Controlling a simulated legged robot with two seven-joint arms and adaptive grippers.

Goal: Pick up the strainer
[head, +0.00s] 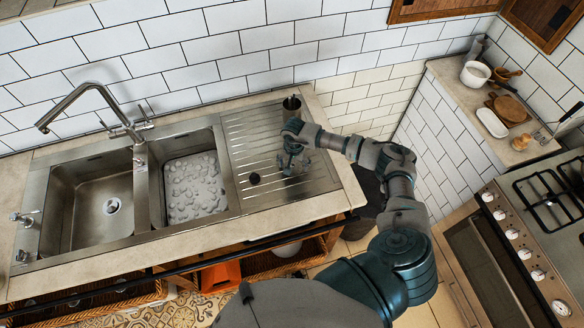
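My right gripper (292,163) hangs over the ribbed metal drainboard (237,139), its fingers pointing down toward the board. The fingers are small and grey against the metal, so I cannot tell if they are open or shut. A small dark round object (254,178) lies on the drainboard to the left of the gripper, apart from it. It may be the strainer, but it is too small to be sure. My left gripper is not in view.
A metal cup (291,104) stands behind my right gripper. The left sink basin (84,222) is empty with a round drain (112,206). The right basin (191,215) has a pale patterned bottom. A faucet (82,89) rises behind. A stove (540,220) is at right.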

